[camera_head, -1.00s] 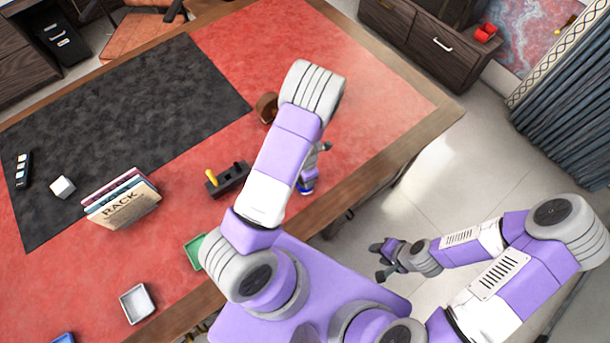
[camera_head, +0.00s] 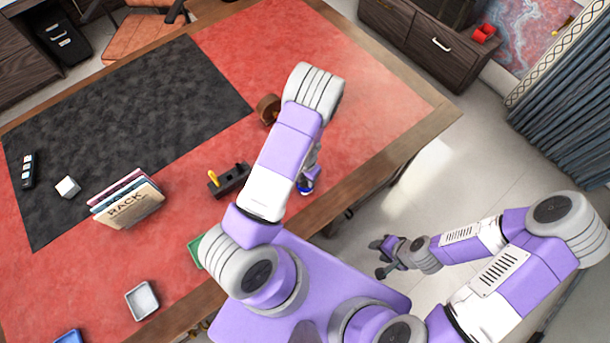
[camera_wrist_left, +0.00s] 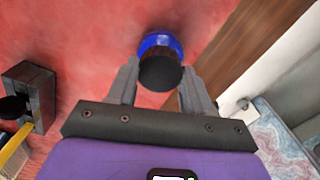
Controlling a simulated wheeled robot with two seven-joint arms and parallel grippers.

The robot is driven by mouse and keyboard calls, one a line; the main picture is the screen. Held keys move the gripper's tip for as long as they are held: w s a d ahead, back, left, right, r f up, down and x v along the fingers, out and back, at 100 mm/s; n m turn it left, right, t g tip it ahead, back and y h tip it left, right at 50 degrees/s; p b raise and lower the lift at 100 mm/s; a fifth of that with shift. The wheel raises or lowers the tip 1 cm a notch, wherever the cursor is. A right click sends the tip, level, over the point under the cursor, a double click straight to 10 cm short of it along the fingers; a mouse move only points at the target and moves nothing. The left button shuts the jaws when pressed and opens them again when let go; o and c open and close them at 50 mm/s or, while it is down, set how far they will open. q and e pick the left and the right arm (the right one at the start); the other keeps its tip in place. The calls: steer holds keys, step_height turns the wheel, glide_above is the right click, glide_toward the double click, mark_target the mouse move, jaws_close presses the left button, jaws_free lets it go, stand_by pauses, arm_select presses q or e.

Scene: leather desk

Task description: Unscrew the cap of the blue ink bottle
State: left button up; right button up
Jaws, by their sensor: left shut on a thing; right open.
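The blue ink bottle (camera_head: 306,189) stands on the red leather near the desk's front edge, partly hidden by my left arm in the head view. In the left wrist view its blue body (camera_wrist_left: 161,40) shows beyond the black cap (camera_wrist_left: 160,73). My left gripper (camera_wrist_left: 158,85) has one finger on each side of the cap and is shut on it. The cap still sits against the bottle in line with it. My right gripper (camera_head: 383,257) is open and empty, out over the floor to the right of the desk.
A dark block holder with a yellow-handled tool (camera_head: 229,181) stands left of the bottle. A brown round object (camera_head: 268,108) is behind. A rack of folders (camera_head: 128,204), a white cube (camera_head: 68,187) and small trays (camera_head: 142,300) lie further left. The desk edge (camera_head: 345,195) is close.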

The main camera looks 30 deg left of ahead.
arm_select(q)
steer(key=shift+n+p, duration=0.3)
steer(key=shift+n, duration=0.6)
steer(key=shift+r+n+p, duration=0.1)
steer(key=shift+n+p, duration=0.55)
steer(key=shift+n, duration=0.25)
steer(key=shift+n+p, duration=0.4)
steer(key=shift+n, duration=0.7)
